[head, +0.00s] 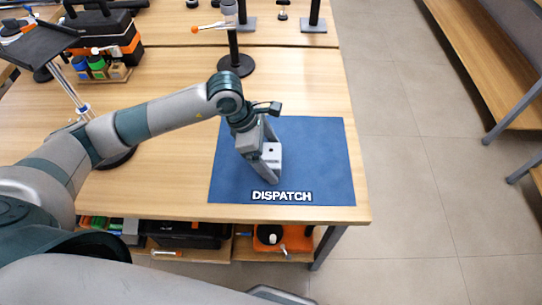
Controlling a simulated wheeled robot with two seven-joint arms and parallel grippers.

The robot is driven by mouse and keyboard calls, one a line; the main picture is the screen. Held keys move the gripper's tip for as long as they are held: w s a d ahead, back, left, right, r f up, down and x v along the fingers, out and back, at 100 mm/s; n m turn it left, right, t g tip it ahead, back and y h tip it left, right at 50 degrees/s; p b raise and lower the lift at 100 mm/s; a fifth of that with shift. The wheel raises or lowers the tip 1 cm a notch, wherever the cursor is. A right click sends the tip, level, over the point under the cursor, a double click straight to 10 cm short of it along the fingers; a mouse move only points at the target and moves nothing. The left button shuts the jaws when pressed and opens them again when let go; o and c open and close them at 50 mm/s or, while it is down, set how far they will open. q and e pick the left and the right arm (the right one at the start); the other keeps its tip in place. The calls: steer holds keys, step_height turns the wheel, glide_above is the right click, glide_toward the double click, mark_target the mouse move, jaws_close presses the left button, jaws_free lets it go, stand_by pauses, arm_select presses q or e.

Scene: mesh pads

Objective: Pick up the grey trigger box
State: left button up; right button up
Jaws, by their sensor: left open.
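My left gripper (269,160) reaches in from the left and points down over the blue mat lettered DISPATCH (325,160). Its jaws are open. A small light-grey block with dark spots, seemingly the grey trigger box (274,153), shows at the fingers. The gripper partly hides it, and I cannot tell whether the fingers touch it or whether it rests on the mat. My right gripper cannot be made out.
The wooden table (170,70) ends just right of the mat, with tiled floor beyond. A black round-based stand (236,66) is behind the mat. A wooden holder with coloured bottles (100,70) stands at the back left. A shelf below holds an orange item (285,238).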

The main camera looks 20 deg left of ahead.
arm_select(q)
steer(key=shift+f, duration=0.15)
arm_select(e)
steer(key=shift+s+d+f, duration=0.15)
steer(key=shift+s, duration=0.1)
steer(key=shift+w, duration=0.2)
